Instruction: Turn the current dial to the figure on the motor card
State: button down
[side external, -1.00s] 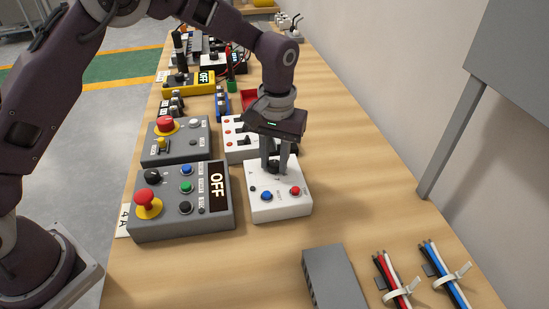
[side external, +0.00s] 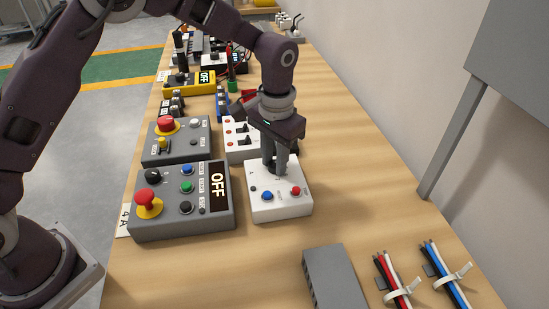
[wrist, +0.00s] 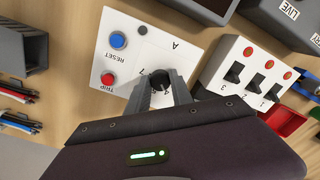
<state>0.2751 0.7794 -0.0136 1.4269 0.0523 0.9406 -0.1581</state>
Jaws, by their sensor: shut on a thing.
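The white relay box (side external: 282,207) stands on the bench, with a blue RESET button and a red TRIP button on top. Its black current dial (wrist: 157,80) shows in the wrist view between my fingertips. My gripper (side external: 275,168) points down over the box and is shut on the dial. A figure 7 is visible beside the dial; other scale figures and the pointer are mostly hidden by the fingers. A white card reading "4 A" (side external: 123,220) lies at the bench's left edge, partly under the grey control box.
The grey control box (side external: 180,215) with an OFF display stands close on the left. A white panel with several black switches (wrist: 245,78) is just behind. A grey slotted duct (side external: 334,278) and cable bundles (side external: 398,280) lie in front. The bench on the right is clear.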

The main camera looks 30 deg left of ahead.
jog(key=c, duration=1.1)
grip_release()
jog(key=shift+r, duration=0.1)
